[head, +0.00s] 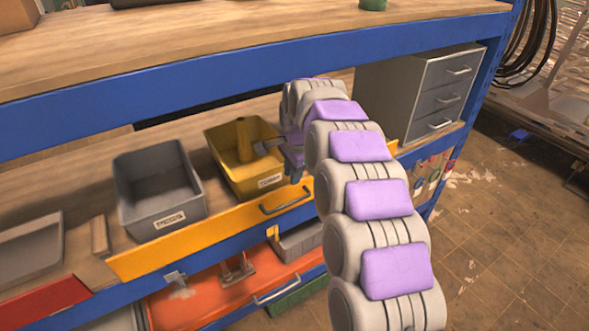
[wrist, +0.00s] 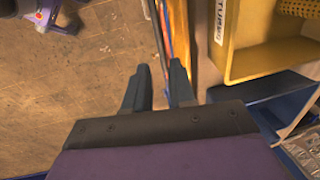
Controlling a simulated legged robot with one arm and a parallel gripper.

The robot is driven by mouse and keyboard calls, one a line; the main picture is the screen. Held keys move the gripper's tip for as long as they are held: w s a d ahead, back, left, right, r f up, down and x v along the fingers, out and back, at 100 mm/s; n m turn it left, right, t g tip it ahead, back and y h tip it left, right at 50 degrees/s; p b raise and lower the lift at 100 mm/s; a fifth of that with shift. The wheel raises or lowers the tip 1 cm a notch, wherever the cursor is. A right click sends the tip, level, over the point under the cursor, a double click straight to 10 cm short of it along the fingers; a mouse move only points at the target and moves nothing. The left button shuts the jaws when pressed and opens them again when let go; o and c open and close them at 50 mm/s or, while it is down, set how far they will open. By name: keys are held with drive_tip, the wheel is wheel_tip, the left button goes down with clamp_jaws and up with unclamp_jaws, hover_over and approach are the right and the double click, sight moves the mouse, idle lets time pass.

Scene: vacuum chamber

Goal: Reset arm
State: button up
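My arm (head: 370,190), grey with purple pads, reaches from the lower right of the head view up to the middle shelf. My gripper (head: 262,147) is at the right side of the yellow bin, partly hidden by my own arm. In the wrist view, the two dark fingers of my gripper (wrist: 159,75) stand apart with nothing between them. The yellow bin (wrist: 255,66) is to the right of the fingers there. Whether a finger touches the bin I cannot tell.
A grey bin (head: 160,190) stands left of the yellow one, behind a yellow front panel (head: 200,240). A blue shelf beam (head: 250,72) runs above my arm. A grey drawer unit (head: 440,95) is at right. The floor (head: 500,230) at right is open.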

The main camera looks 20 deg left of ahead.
drive_tip(key=s+d+n+g+h+b, duration=0.1)
drive_tip(key=s+d+n+b, duration=0.2)
drive_tip(key=s+d, duration=0.65)
drive_tip(key=s+d+n+b, duration=0.25)
drive_tip(key=s+d, duration=0.45)
drive_tip(key=d, duration=0.6)
drive_tip(key=s+d+f+n+g+b, duration=0.1)
drive_tip(key=s+d+f+b, duration=0.2)
drive_tip(key=s, duration=0.9)
drive_tip(key=s+d+f+n+g+b, duration=0.1)
drive_tip(key=s+d+f+b, duration=0.2)
drive_tip(key=s+d+f, duration=0.4)
drive_tip(key=s+d, duration=0.2)
drive_tip(key=s, duration=0.4)
drive_tip(key=shift+d+f+n+h, duration=0.3)
drive_tip(key=shift+d+f+n, duration=0.05)
drive_tip(key=shift+d, duration=0.05)
drive_tip(key=shift+c, duration=0.3)
